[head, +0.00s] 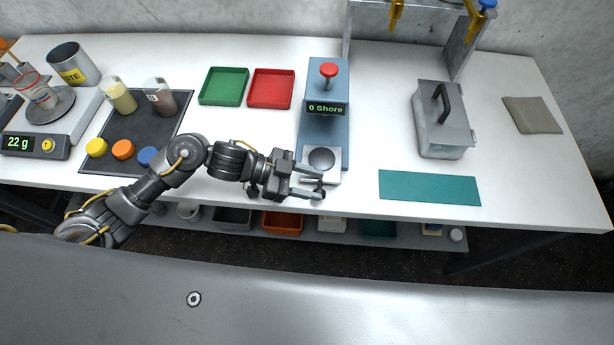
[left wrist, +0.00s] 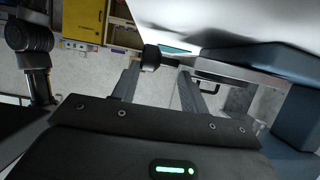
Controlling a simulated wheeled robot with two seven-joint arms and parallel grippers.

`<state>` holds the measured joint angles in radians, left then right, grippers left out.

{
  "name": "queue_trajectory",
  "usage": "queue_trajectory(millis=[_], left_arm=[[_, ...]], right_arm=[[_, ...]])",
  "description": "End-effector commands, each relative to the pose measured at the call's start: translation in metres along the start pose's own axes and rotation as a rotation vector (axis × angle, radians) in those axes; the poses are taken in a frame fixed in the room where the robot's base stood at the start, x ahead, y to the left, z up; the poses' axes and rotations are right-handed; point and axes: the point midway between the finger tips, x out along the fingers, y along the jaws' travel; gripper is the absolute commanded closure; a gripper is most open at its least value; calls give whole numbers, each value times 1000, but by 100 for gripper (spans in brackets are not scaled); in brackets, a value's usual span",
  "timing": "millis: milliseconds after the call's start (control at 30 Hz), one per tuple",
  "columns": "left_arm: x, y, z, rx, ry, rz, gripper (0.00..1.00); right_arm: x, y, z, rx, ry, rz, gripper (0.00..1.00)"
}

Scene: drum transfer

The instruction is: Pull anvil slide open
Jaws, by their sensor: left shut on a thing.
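The blue hardness tester (head: 323,88) stands mid-table with a red knob on top and a display reading "0 Shore". The anvil slide (head: 333,178), a silver plate with a dark round pad, sits at the tester's front end and juts out past the blue base toward the table's front edge. My left gripper (head: 308,187) is at the slide's front, shut on its dark handle. In the left wrist view the handle (left wrist: 150,57) shows as a black knob and bar at the fingertips, partly hidden by the fingers. My right gripper is not in view.
Green (head: 223,86) and red (head: 271,88) trays lie left of the tester. A grey lidded box (head: 438,135) and a teal mat (head: 430,188) lie to its right. A dark mat with caps and cups (head: 125,132) and a scale (head: 45,125) are at the left.

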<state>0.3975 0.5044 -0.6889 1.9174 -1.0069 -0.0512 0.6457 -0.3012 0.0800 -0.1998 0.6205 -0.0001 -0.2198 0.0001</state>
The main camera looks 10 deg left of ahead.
Motion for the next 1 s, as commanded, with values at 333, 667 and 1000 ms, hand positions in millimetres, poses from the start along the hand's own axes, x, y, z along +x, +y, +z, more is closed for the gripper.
queue_trajectory(millis=[333, 667, 1000], left_arm=[[0, 5, 3, -5, -3, 10, 48], [-8, 4, 4, -4, -4, 6, 48], [-72, 2, 5, -2, -4, 5, 48]], right_arm=[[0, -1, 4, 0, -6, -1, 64], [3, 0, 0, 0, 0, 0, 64], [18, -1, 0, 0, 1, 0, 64]])
